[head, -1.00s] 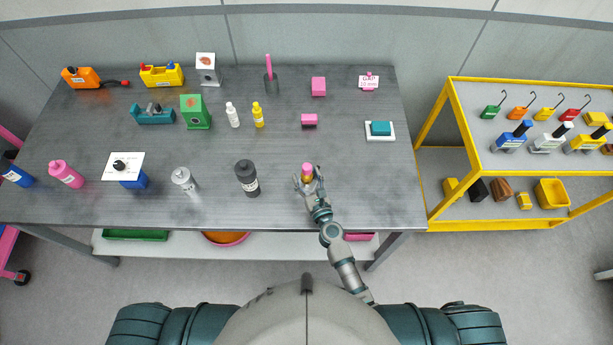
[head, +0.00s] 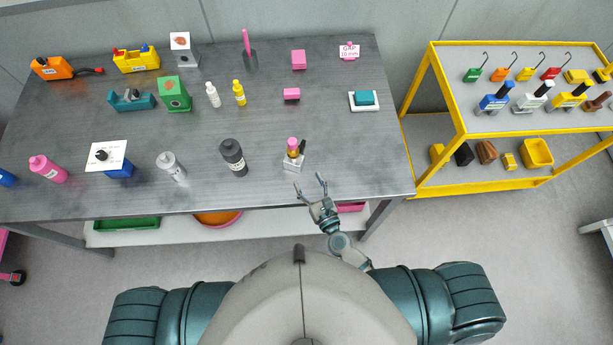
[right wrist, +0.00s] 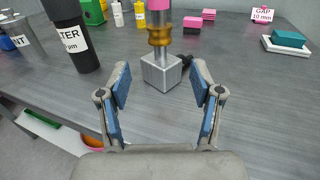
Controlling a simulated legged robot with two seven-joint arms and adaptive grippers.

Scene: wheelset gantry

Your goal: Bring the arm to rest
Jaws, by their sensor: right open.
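My right gripper (head: 311,190) is open and empty at the front edge of the grey table (head: 330,120). In the right wrist view its two blue-padded fingers (right wrist: 160,95) stand wide apart with nothing between them. Just beyond them stands a small device (head: 294,157) with a grey block base, a brass collar and a pink top; it also shows in the right wrist view (right wrist: 161,72). It is upright on the table and apart from the fingers. My left gripper is not in view.
A black bottle (head: 233,157) and a silver bottle (head: 171,167) stand left of the device. A teal block on a white tray (head: 364,108) lies to the right. A yellow-framed cart (head: 460,190) stands beside the table. The table's front right is clear.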

